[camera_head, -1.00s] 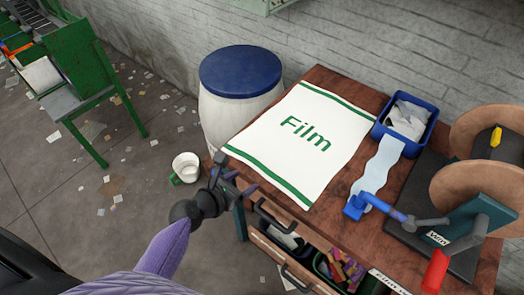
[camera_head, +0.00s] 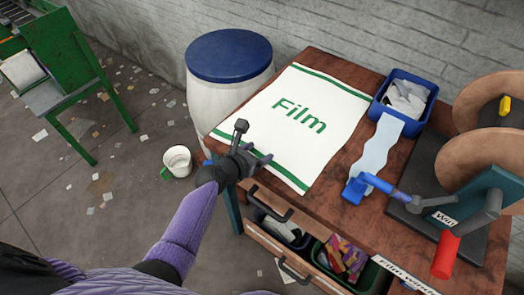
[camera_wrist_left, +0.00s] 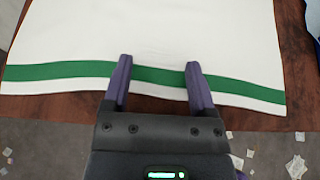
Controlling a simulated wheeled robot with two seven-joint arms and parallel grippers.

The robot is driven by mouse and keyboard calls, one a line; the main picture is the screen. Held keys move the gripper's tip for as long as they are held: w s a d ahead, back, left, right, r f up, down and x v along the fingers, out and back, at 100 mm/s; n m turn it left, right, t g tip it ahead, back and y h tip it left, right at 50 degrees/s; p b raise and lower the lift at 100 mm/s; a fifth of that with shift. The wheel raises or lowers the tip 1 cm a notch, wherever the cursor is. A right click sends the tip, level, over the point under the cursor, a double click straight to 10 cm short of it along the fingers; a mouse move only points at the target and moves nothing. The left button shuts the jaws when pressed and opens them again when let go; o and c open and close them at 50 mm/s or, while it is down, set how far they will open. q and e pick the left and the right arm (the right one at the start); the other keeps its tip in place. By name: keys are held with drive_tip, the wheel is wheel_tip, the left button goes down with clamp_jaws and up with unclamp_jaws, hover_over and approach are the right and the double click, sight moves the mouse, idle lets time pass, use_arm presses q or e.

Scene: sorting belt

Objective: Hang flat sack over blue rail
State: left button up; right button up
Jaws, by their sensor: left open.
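The flat sack (camera_head: 318,97) is white with green end stripes and the word "Film". It lies flat on the brown wooden table (camera_head: 350,215). My left gripper (camera_head: 262,160) is at the sack's near left edge. In the left wrist view, the open fingers (camera_wrist_left: 158,88) reach over the sack's green stripe (camera_wrist_left: 70,70), with nothing held between them. I cannot tell whether they touch the sack. My right gripper is not in view. No rail that is clearly the blue rail shows.
A blue-lidded white barrel (camera_head: 230,58) stands behind the table's left end. A blue bin (camera_head: 388,112) and a film winder (camera_head: 470,205) occupy the table's right side.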

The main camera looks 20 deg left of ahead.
use_arm(q)
drive_tip(key=shift+f, duration=0.1)
clamp_jaws()
idle(0.5)
drive_tip(key=shift+f, duration=0.1)
wheel_tip(320, 180, up, 14)
drive_tip(key=p, duration=1.4)
